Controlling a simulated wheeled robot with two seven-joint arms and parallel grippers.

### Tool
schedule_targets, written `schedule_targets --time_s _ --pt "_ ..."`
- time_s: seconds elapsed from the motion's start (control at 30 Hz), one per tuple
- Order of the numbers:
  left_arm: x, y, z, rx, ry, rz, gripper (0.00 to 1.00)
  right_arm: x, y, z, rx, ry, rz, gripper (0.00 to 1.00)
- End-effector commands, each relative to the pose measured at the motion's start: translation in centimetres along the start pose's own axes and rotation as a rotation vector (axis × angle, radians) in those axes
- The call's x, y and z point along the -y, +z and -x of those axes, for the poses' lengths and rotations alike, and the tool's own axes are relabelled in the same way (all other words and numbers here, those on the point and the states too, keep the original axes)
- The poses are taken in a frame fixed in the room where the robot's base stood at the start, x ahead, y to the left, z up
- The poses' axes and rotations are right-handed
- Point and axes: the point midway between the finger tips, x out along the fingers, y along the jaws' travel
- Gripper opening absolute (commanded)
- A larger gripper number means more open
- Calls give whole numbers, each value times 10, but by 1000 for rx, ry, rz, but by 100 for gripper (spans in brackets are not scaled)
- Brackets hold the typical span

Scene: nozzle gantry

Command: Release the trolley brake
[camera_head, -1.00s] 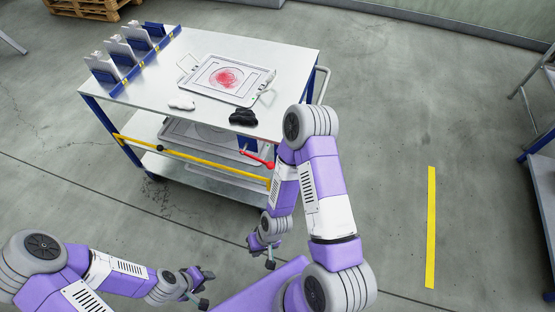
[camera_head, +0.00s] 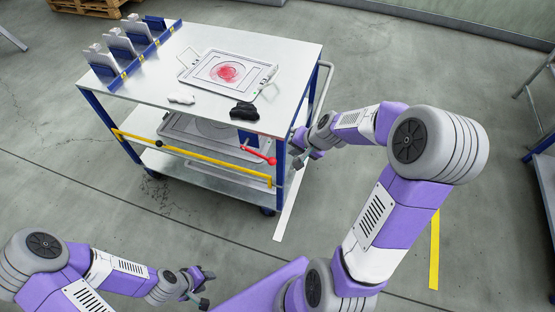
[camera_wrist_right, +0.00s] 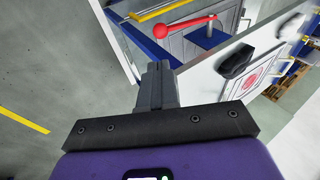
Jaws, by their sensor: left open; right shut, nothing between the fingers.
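The trolley (camera_head: 300,62) is a white-topped cart with blue legs. A red lever with a round red knob (camera_head: 272,161), apparently the brake, sticks out below its top at the front right. In the right wrist view the lever's knob (camera_wrist_right: 159,31) lies just beyond my fingertips, with a visible gap. My right gripper (camera_head: 297,163) is at the trolley's front right leg, a little right of the knob. Its fingers (camera_wrist_right: 157,68) are shut and empty. My left gripper (camera_head: 205,288) is open and empty at the lower left, well in front of the trolley.
A tray with a red patch (camera_head: 205,82), a black object (camera_head: 244,111) and a white object (camera_head: 181,99) lie on the top. A yellow bar (camera_head: 190,154) crosses the front. The blue leg (camera_head: 280,180) stands close to my right gripper. Floor in front is clear.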

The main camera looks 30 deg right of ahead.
Motion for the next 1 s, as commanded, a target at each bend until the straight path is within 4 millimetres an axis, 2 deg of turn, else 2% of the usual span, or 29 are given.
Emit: schedule_targets --time_s 0.3,0.47,1.0 --pt "0 0 0 0 0 0 43 0 -1 0 -2 -1 -2 0" --pt "2 0 -4 0 0 0 43 -1 0 -11 0 0 -1 0" --pt "14 -2 -36 0 0 0 43 -1 0 -118 1 0 0 0"
